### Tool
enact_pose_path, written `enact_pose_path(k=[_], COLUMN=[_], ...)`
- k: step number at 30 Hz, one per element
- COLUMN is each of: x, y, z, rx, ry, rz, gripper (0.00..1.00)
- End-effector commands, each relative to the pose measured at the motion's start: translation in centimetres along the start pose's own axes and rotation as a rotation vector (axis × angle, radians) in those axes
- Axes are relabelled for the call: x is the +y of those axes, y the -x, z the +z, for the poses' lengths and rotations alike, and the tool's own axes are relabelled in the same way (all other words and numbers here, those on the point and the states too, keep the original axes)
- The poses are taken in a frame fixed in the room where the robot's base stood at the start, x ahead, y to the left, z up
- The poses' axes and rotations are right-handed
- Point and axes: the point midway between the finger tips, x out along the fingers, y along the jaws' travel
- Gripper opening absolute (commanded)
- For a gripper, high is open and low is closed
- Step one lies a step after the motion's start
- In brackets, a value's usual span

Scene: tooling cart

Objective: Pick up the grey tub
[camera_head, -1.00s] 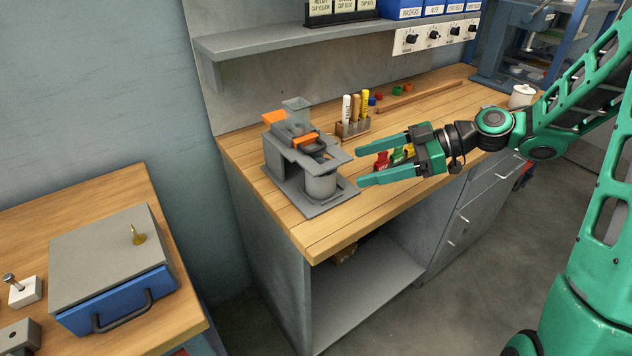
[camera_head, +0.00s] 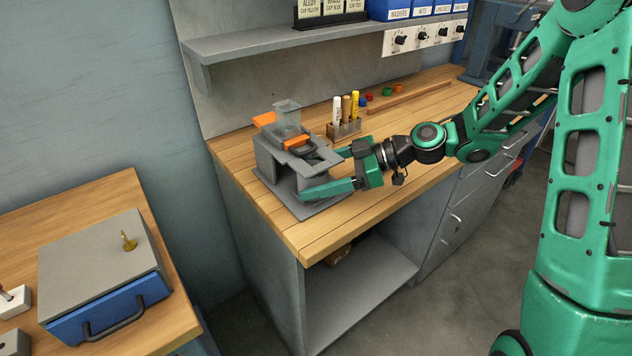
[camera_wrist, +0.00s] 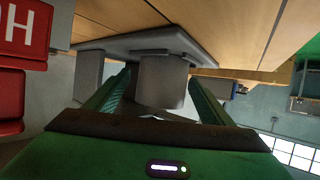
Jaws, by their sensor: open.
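The grey tub (camera_head: 313,177) stands on the base plate of a grey stand (camera_head: 277,170) on the wooden bench, partly hidden by my near finger. My gripper (camera_head: 320,172) is open and low at the stand, with one finger on each side of the tub. In the wrist view the tub (camera_wrist: 162,82) shows between the two fingers (camera_wrist: 155,92), with a gap visible at the left finger; contact on the right cannot be told.
The stand has orange parts (camera_head: 265,119) and a clear hopper (camera_head: 287,115) above the tub. A marker holder (camera_head: 344,131) stands behind my gripper. A shelf (camera_head: 300,51) runs above the bench. A red object (camera_wrist: 22,65) lies close at the left in the wrist view.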

Motion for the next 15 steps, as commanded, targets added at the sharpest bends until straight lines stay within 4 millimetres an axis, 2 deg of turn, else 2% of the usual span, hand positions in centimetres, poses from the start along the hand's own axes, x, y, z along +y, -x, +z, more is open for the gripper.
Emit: enact_pose_path(k=[6, 7, 12, 15], x=[0.04, 0.04, 0.04, 0.04], y=[-0.1, -0.1, -0.08, -0.07], z=[0.01, 0.0, 0.0, -0.02], rx=[0.0, 0.0, 0.0, 0.0], ry=[0.0, 0.0, 0.0, 0.001], rz=[0.001, 0.001, 0.001, 0.001], gripper=[0.75, 0.73, 0.32, 0.31])
